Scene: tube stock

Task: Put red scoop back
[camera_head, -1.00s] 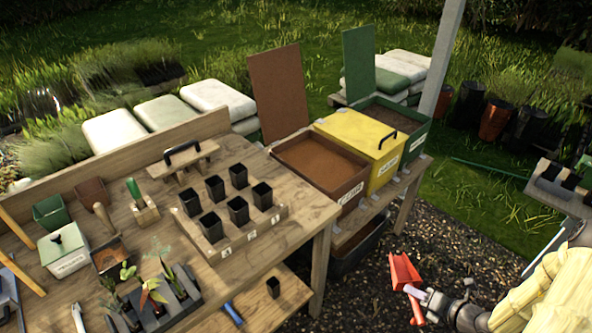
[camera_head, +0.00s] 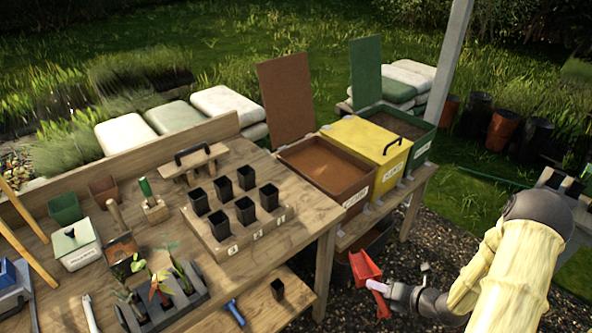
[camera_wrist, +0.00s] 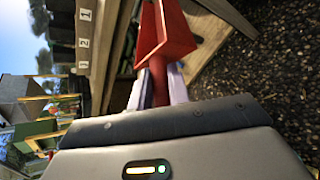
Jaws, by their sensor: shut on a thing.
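My gripper (camera_head: 379,287) is shut on the red scoop (camera_head: 365,265) and holds it in the air over the gravel, in front of the bins and right of the bench. In the wrist view the scoop (camera_wrist: 172,35) points away from my gripper (camera_wrist: 158,86), its narrow part between the two pale fingers. The brown bin (camera_head: 354,197) stands open with brown material inside. The yellow bin (camera_head: 388,178) has its lid shut. The green bin (camera_head: 423,150) is open with dark material inside.
The wooden bench (camera_head: 290,235) holds a pot tray (camera_head: 231,247) with several black pots, a green-handled tool in a wooden block (camera_head: 155,211), and a white box (camera_head: 77,252). A post (camera_head: 449,65) rises behind the bins. Gravel lies open right of the bench.

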